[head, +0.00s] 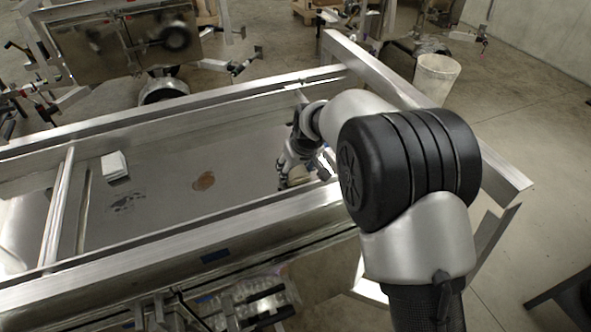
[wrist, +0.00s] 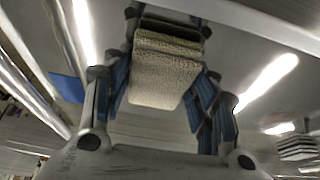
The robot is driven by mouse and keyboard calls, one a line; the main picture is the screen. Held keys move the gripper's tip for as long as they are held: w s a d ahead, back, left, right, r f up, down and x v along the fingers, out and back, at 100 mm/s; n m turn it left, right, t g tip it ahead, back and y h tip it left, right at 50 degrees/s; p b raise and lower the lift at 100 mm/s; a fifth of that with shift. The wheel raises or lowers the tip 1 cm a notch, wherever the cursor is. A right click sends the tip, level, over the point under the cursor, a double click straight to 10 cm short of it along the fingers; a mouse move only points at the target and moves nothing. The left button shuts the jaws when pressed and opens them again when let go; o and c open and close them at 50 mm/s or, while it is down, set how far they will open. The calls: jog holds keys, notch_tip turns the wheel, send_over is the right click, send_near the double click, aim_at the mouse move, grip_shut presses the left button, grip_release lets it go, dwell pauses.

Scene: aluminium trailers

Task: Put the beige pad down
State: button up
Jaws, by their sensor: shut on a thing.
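The beige pad (wrist: 165,72) is a thick, rough-textured block in the middle of the wrist view. My gripper (wrist: 163,60) is shut on it, with blue-lined fingers on both sides. The pad's far end is dark and partly hidden between the fingers. In the head view my gripper (head: 291,163) points down inside the right end of the aluminium trailer frame, near its floor panel (head: 240,150). The pad is hard to make out there, and I cannot tell whether it touches the panel.
A white stacked block (head: 114,163) lies at the left of the panel. A brown stain (head: 203,181) and dark marks (head: 125,203) are on bare metal. Raised rails (head: 190,247) border the panel. A white bucket (head: 437,78) stands beyond the frame. The panel's middle is clear.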

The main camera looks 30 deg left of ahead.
jog(key=shift+f, duration=0.15)
jog(key=shift+f, duration=0.15)
jog(key=o, duration=1)
jog(key=shift+o, duration=0.2)
jog(key=shift+r, duration=0.2)
jog(key=p+v, duration=0.1)
jog(key=v, duration=1.1)
